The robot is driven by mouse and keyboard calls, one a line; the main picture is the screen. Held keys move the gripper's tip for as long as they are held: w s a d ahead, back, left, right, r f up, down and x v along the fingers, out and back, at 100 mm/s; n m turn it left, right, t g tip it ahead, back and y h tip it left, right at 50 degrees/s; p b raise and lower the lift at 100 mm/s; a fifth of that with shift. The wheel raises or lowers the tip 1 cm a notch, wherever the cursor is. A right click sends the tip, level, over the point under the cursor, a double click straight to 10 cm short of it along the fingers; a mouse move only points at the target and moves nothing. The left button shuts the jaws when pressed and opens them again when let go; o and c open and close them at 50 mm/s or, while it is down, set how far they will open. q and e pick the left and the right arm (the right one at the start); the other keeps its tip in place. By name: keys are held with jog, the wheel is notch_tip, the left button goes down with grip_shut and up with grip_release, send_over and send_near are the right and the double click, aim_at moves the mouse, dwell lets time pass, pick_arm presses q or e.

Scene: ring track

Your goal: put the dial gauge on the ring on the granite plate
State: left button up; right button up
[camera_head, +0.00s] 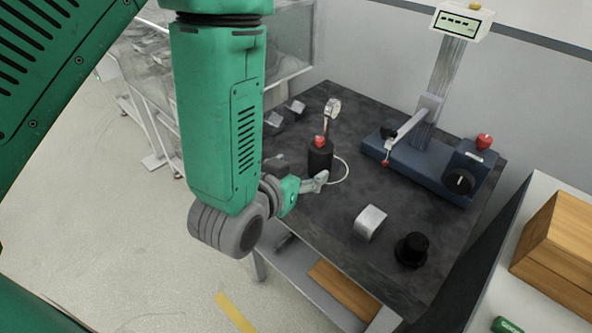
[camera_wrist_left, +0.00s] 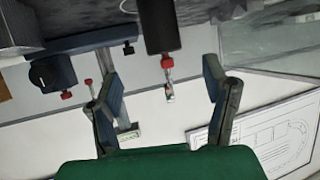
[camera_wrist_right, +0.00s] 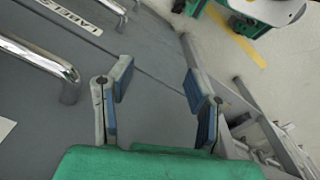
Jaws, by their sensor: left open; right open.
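The dial gauge (camera_head: 320,157) stands upright on the dark granite plate (camera_head: 361,112); it has a black cylindrical base, a red collar and a small silver dial on top. A thin white ring (camera_head: 347,172) curves out to the right of its base; the base hides the rest of the ring. My left gripper (camera_head: 303,180) is open, just in front of the gauge base. In the left wrist view, which looks upside down, the gauge (camera_wrist_left: 158,28) lies between and beyond the open fingers. My right gripper (camera_wrist_right: 157,85) is open and empty over a grey surface.
A tall measuring stand (camera_head: 425,165) with a display is at the back right. A silver block (camera_head: 370,222) and a black hat-shaped part (camera_head: 411,250) sit at the front right. Small metal blocks (camera_head: 274,120) lie at the left edge. A wooden box (camera_head: 560,250) is far right.

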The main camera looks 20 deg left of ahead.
pick_arm(q)
jog(key=s+a+f+g, duration=0.3)
jog(key=s+f+g, duration=0.1)
jog(key=s+f, duration=0.3)
jog(key=s+a+f+g, duration=0.4)
jog(key=s+f, duration=0.4)
jog(key=s, duration=0.1)
jog(key=s+a+f+g+y, duration=0.1)
jog(key=s+a+f+g, duration=0.2)
jog(key=s+f, duration=0.5)
jog(key=shift+s+a+f+g, duration=0.2)
jog(key=shift+a+g, duration=0.1)
jog(key=shift+g, duration=0.6)
pick_arm(e)
jog(key=shift+f, duration=0.1)
